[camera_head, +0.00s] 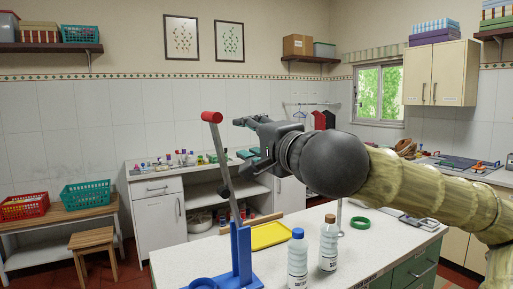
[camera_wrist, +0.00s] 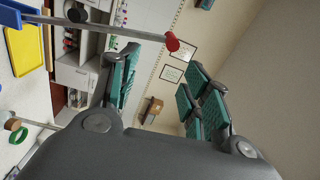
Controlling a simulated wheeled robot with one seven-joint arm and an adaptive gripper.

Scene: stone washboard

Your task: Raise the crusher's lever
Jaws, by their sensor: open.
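The crusher has a blue base (camera_head: 240,262) on the near white worktop. Its grey lever (camera_head: 226,178) rises steeply, leaning a little left, and ends in a red knob (camera_head: 211,117). In the wrist view the lever (camera_wrist: 105,29) crosses the top left, with the red knob (camera_wrist: 172,41) beyond my fingertips. My gripper (camera_head: 241,140) is open, with nothing between its fingers. It is just right of the lever's upper part in the head view. The teal finger pads show in the wrist view (camera_wrist: 160,62). I cannot tell whether a finger touches the lever.
Two bottles, one blue-capped (camera_head: 298,262) and one brown-capped (camera_head: 328,245), stand right of the crusher. A yellow tray (camera_head: 270,235) lies behind it, and a green ring (camera_head: 360,223) lies farther right.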

